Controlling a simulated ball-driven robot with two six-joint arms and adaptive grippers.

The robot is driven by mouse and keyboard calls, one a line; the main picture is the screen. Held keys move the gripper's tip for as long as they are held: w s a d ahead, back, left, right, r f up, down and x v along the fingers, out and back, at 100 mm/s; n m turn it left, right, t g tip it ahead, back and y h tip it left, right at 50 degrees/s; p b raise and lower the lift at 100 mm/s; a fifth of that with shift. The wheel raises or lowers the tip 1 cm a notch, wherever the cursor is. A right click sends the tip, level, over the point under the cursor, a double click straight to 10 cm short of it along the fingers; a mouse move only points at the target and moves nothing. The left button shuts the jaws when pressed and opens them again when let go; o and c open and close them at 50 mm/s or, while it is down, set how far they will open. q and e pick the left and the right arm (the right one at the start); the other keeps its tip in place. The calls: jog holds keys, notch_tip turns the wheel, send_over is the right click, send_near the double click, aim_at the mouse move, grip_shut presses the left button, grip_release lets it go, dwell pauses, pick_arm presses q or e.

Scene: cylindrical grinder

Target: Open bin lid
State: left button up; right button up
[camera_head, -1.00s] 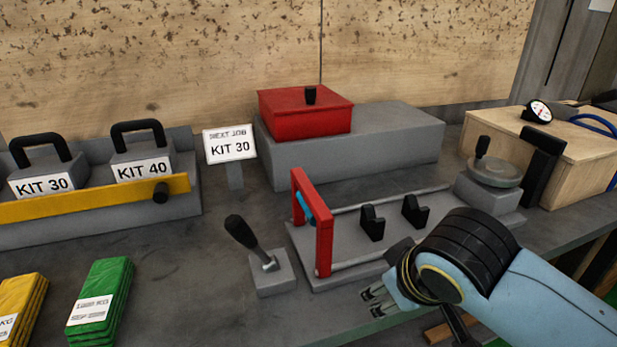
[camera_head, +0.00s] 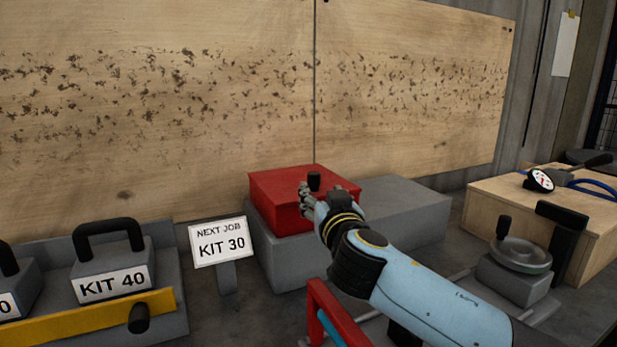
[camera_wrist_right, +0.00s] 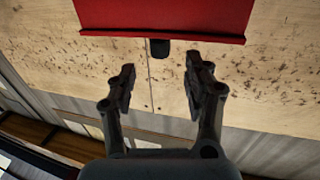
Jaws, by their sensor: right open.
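The red bin lid (camera_head: 275,184) tops a red box on a grey block (camera_head: 405,215) at the back of the bench. A black knob (camera_head: 314,181) stands on the lid. My right gripper (camera_head: 306,193) is just in front of the knob and overlaps the lid in the head view. In the right wrist view, the open right gripper (camera_wrist_right: 158,75) has its two fingers spread with nothing between them. There the knob (camera_wrist_right: 159,48) shows beyond the fingertips, at the edge of the red lid (camera_wrist_right: 165,15). The lid looks closed. My left gripper is out of view.
A "NEXT JOB KIT 30" sign (camera_head: 218,243) stands left of the box. A "KIT 40" block (camera_head: 113,275) sits behind a yellow bar (camera_head: 80,318). A red frame (camera_head: 335,315) is below my right arm. A handwheel (camera_head: 524,254) and wooden crate (camera_head: 580,215) are at right.

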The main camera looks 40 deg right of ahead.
aim_at(315, 184)
jog(key=p+x, duration=0.1)
jog(key=x, duration=0.4)
jog(key=shift+w+d+r, duration=0.15)
jog(key=shift+w, duration=0.1)
jog(key=x, duration=0.3)
jog(key=shift+w+d, duration=0.1)
jog(key=shift+w, duration=0.15)
jog(key=c, duration=0.4)
grip_shut()
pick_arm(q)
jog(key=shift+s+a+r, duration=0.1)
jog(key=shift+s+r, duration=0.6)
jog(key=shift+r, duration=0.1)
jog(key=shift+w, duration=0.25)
pick_arm(e)
jog(key=shift+f, duration=0.35)
